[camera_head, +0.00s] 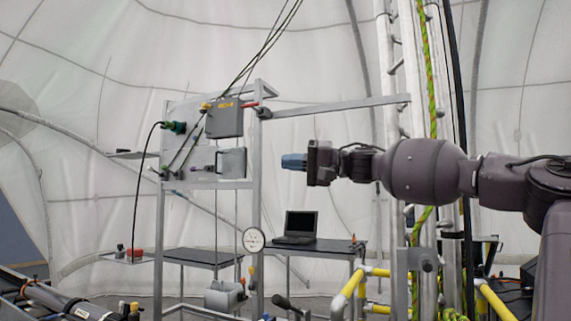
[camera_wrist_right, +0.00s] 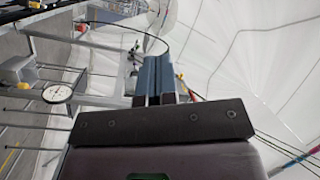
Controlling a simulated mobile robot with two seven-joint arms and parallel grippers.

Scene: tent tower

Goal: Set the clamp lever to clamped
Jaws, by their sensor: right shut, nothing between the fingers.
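My right gripper (camera_head: 284,161) reaches in from the right in the head view. Its blue fingers are shut with nothing between them, and they point left toward the metal frame, apart from it. In the right wrist view the blue fingers (camera_wrist_right: 155,75) lie side by side. I cannot tell for certain which part is the clamp lever. A small red handle (camera_head: 249,105) sits beside the grey box at the frame's top, above and left of my gripper. A black-gripped lever (camera_head: 284,302) shows low in the middle. No setting can be read. My left gripper is not in view.
The metal frame (camera_head: 256,210) carries a grey box (camera_head: 225,119) with cables. A round gauge (camera_head: 253,239) hangs lower. A laptop (camera_head: 300,226) stands on a dark table (camera_head: 333,246). A ladder with ropes and yellow rails (camera_head: 350,287) stand right of centre.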

